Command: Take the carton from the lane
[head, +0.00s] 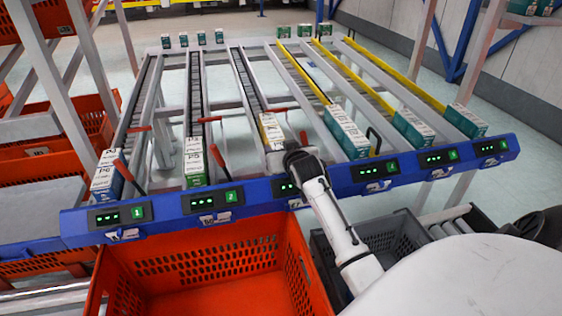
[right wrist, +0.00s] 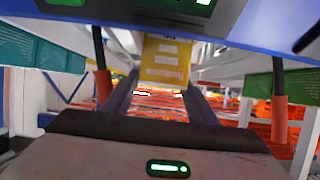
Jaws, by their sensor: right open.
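The yellow-and-white carton (head: 271,131) sits at the front end of the third lane from the left, just behind the blue rail. In the right wrist view the yellow carton (right wrist: 165,62) shows in the gap between my two dark fingers. My right gripper (head: 284,158) reaches over the rail at that lane, close to the carton's near end. It is open (right wrist: 160,100). I cannot tell whether the fingers touch the carton. My own wrist hides part of the carton's near end in the head view. My left gripper is not in view.
The blue rail (head: 160,209) carries lit green displays. Other cartons stand at neighbouring lane ends: a blue one (head: 106,177), a green one (head: 193,162) and teal ones (head: 347,133) on the right. Red levers flank the lanes. An orange tote (head: 200,258) and a grey crate (head: 395,238) stand in front.

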